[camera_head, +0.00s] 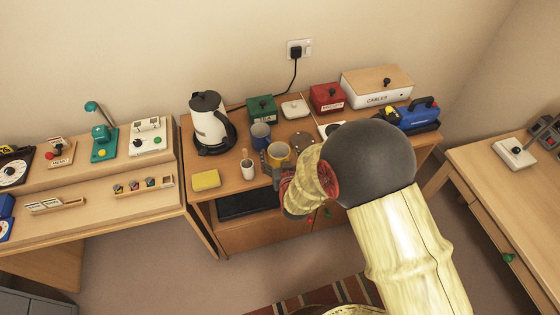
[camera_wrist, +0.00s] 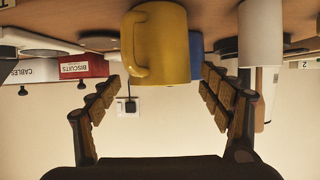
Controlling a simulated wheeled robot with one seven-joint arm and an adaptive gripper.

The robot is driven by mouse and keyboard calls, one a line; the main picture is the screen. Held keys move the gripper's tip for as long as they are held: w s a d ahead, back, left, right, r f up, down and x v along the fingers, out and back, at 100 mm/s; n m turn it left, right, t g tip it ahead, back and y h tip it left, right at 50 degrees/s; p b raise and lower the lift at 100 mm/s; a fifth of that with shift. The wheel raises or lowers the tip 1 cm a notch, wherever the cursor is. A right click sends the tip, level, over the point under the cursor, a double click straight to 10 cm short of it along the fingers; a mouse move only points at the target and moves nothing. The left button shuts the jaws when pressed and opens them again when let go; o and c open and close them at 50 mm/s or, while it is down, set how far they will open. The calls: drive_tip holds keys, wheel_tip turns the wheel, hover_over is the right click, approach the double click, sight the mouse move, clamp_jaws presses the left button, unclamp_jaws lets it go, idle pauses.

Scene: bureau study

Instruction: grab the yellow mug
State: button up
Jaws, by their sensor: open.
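The yellow mug (camera_head: 279,153) stands on the wooden cabinet top in the head view, with my arm just to its right and front. In the wrist view, which is upside down, the yellow mug (camera_wrist: 166,45) fills the upper middle, its handle at the left. My gripper (camera_wrist: 165,95) is open, with one finger on each side of the picture and the mug ahead between them. The fingers do not appear to touch it. In the head view my gripper (camera_head: 277,172) is partly hidden by my wrist.
A blue mug (camera_head: 260,135) stands behind the yellow one. A white cup (camera_head: 248,169) with something upright in it and a yellow sponge (camera_head: 206,180) are to the left. A kettle (camera_head: 209,122), a green box (camera_head: 262,109) and a red biscuits box (camera_head: 326,97) stand further back.

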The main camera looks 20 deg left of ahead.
drive_tip(key=shift+x, duration=1)
drive_tip(key=shift+s, duration=0.1)
drive_tip(key=shift+c, duration=0.3)
drive_tip(key=c, duration=1.4)
drive_tip(key=shift+c, duration=0.2)
drive_tip(key=shift+r, duration=0.1)
